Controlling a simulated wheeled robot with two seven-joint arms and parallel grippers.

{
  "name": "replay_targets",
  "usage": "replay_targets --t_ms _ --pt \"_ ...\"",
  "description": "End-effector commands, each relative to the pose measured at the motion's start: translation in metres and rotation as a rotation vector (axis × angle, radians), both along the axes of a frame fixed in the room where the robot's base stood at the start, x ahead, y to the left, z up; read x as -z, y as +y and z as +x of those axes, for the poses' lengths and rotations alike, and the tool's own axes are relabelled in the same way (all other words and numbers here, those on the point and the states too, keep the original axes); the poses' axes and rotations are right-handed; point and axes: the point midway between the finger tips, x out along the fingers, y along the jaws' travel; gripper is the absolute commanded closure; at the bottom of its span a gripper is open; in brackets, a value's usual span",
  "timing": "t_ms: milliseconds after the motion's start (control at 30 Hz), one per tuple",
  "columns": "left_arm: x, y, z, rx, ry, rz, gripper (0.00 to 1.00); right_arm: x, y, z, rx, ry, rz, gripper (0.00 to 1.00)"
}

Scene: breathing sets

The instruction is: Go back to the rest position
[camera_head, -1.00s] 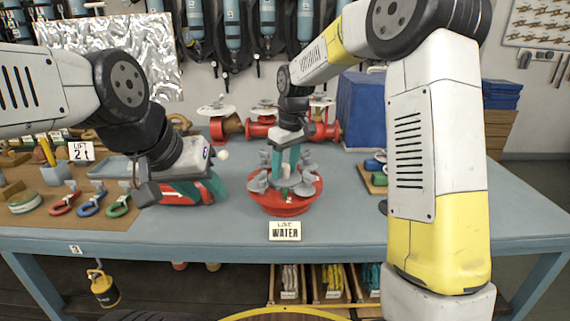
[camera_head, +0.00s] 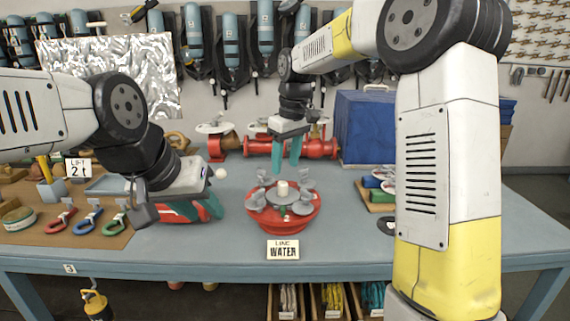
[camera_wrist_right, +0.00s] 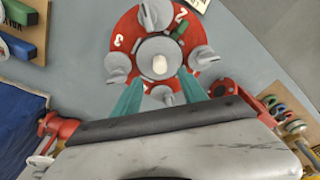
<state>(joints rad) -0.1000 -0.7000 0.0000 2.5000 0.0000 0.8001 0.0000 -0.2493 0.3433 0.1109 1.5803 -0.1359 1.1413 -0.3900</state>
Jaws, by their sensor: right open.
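My right gripper (camera_head: 287,160) is open and empty above the red round manifold (camera_head: 282,226), which has grey valve handles and a pale centre knob (camera_head: 283,187). In the right wrist view, the teal fingers (camera_wrist_right: 161,78) stand apart, with the manifold (camera_wrist_right: 128,38) and its knob (camera_wrist_right: 160,65) beyond them. My left gripper (camera_head: 196,208) is low over the table at the left. It overlaps a red object (camera_head: 213,206), and its fingers are partly hidden, so I cannot tell whether it grips anything.
A red pipe assembly (camera_head: 262,147) and a blue case (camera_head: 366,128) stand behind. Red, blue and green shackles lie on a brown board (camera_head: 100,240) at the left. A "Line Water" sign (camera_head: 283,250) is at the table's front (camera_head: 345,262). Small coloured items lie at right.

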Motion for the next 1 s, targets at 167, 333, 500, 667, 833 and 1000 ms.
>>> replay_targets --t_ms 167,333,500,667,833,1000 --pt "0.000 0.000 0.000 0.000 0.000 0.000 0.64 -0.005 -0.005 -0.005 0.015 -0.009 0.004 0.50" --pt "0.000 0.000 0.000 0.000 0.000 0.000 0.64 -0.031 -0.034 -0.040 0.116 -0.061 0.036 0.50" --pt "0.000 0.000 0.000 0.000 0.000 0.000 0.64 -0.052 -0.075 -0.102 0.283 -0.136 0.098 0.50" --pt "0.000 0.000 0.000 0.000 0.000 0.000 0.64 -0.055 -0.105 -0.162 0.443 -0.204 0.171 0.50" --pt "0.000 0.000 0.000 0.000 0.000 0.000 0.64 -0.042 -0.125 -0.218 0.590 -0.264 0.251 0.50" --pt "0.000 0.000 0.000 0.000 0.000 0.000 0.64 -0.028 -0.133 -0.249 0.680 -0.298 0.307 0.50"
